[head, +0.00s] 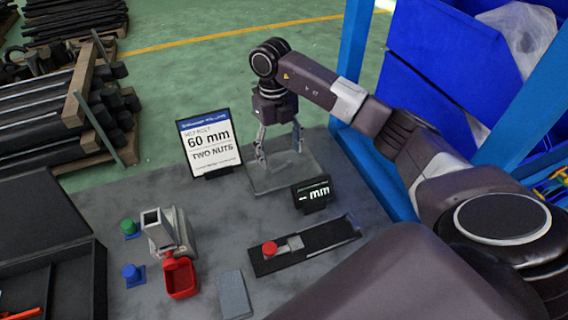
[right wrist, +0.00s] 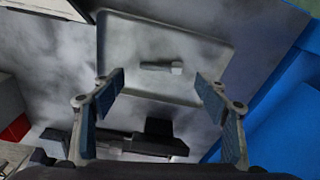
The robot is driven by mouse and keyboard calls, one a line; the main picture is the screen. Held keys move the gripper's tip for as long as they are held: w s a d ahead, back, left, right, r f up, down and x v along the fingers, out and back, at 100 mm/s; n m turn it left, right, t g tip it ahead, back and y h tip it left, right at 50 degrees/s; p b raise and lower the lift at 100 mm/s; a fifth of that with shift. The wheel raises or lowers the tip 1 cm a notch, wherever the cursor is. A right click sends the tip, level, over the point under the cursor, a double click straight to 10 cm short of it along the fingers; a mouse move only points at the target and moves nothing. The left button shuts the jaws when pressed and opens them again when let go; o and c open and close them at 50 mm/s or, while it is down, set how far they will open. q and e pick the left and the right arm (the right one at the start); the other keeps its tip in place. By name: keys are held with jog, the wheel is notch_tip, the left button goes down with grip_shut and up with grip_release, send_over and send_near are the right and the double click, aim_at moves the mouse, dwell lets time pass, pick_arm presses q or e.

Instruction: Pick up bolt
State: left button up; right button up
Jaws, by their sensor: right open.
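A small grey bolt (right wrist: 162,67) lies on a pale, shallow tray (right wrist: 215,55) in the right wrist view. My right gripper (right wrist: 161,88) is open and empty, with the bolt framed between its spread fingers, seen beyond the tips. In the head view my right gripper (head: 279,155) points down over the tray (head: 275,184). I cannot make out the bolt in the head view. The exact height of the fingertips above the tray is hard to tell. My left gripper is not in view.
A sign (head: 209,145) reading 60 mm and two nuts stands left of the tray. A small black display (head: 313,194) and a black gauge (head: 325,240) are in front. A grey fixture (head: 168,235), red bin (head: 181,278) and blue rack (head: 352,55) stand nearby.

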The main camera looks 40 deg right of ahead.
aim_at(281, 166)
jog(key=shift+s+d+f+p, duration=0.1)
jog(key=shift+f+p, duration=0.4)
jog(key=shift+f, duration=1.35)
jog(key=c, duration=1.3)
